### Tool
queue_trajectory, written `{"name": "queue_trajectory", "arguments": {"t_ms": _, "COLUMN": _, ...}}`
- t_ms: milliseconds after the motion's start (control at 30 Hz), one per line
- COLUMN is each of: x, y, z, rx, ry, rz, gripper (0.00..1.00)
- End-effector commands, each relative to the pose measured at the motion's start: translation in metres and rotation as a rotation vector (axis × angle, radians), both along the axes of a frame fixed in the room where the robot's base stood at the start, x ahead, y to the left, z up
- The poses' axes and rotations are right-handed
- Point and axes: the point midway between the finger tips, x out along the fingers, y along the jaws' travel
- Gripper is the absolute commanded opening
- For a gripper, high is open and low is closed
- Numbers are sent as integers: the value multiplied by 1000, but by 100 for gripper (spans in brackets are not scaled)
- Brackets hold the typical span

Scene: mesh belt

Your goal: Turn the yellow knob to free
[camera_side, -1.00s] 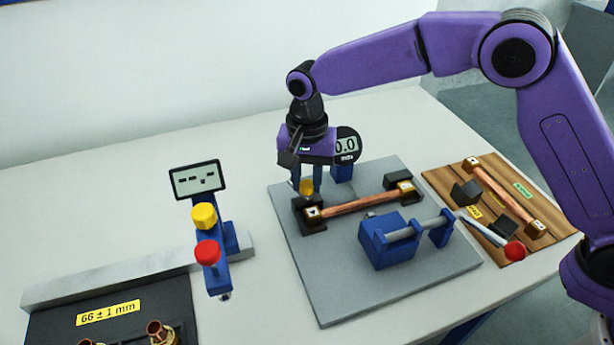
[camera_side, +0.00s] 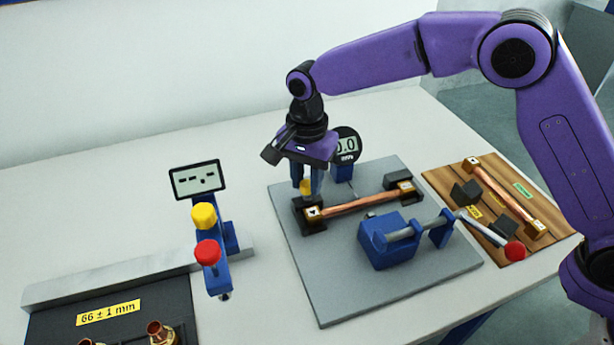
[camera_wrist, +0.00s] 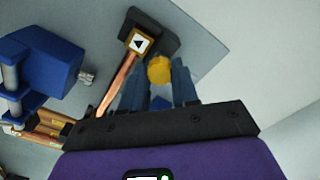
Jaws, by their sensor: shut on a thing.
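My gripper (camera_side: 309,188) is shut on the yellow knob (camera_side: 305,188), pointing down at the back left of the grey plate. In the wrist view the yellow knob (camera_wrist: 160,70) shows between the two blue fingers of my gripper (camera_wrist: 160,84). The knob stands beside a black clamp block (camera_side: 309,215) with a black-and-white arrow mark, at the left end of a copper tube (camera_side: 355,203). I cannot read from the frames which setting the knob is at. A second yellow knob (camera_side: 204,215) tops a blue stand on the left, below a small display (camera_side: 196,180).
A round gauge reading 0.0 (camera_side: 347,145) stands just behind my gripper. A blue block with a rod (camera_side: 389,240) sits at the plate's front. A red knob (camera_side: 207,252) is on the left stand. A wooden board (camera_side: 470,175) lies right. Bare table lies left of the plate.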

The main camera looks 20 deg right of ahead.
Motion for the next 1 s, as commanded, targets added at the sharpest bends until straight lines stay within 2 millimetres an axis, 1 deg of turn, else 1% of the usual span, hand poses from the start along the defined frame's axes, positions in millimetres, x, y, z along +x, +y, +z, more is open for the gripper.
{"name": "queue_trajectory", "arguments": {"t_ms": 100, "x": 1, "y": 1, "z": 2, "rx": 5, "ry": -5, "rz": -2, "gripper": 0}}
{"name": "queue_trajectory", "arguments": {"t_ms": 133, "x": 1, "y": 1, "z": 2, "rx": 5, "ry": -5, "rz": -2, "gripper": 39}}
{"name": "queue_trajectory", "arguments": {"t_ms": 167, "x": 1, "y": 1, "z": 2, "rx": 5, "ry": -5, "rz": -2, "gripper": 49}}
{"name": "queue_trajectory", "arguments": {"t_ms": 200, "x": 1, "y": 1, "z": 2, "rx": 5, "ry": -4, "rz": -2, "gripper": 55}}
{"name": "queue_trajectory", "arguments": {"t_ms": 467, "x": 0, "y": 0, "z": 1, "rx": 3, "ry": -1, "rz": 0, "gripper": 55}}
{"name": "queue_trajectory", "arguments": {"t_ms": 567, "x": 1, "y": 0, "z": 5, "rx": 3, "ry": -1, "rz": 0, "gripper": 55}}
{"name": "queue_trajectory", "arguments": {"t_ms": 633, "x": 1, "y": 1, "z": 11, "rx": 4, "ry": -2, "rz": 0, "gripper": 55}}
{"name": "queue_trajectory", "arguments": {"t_ms": 767, "x": 1, "y": 1, "z": 32, "rx": 5, "ry": -5, "rz": 0, "gripper": 55}}
{"name": "queue_trajectory", "arguments": {"t_ms": 1000, "x": 1, "y": 1, "z": 83, "rx": 6, "ry": -6, "rz": 0, "gripper": 55}}
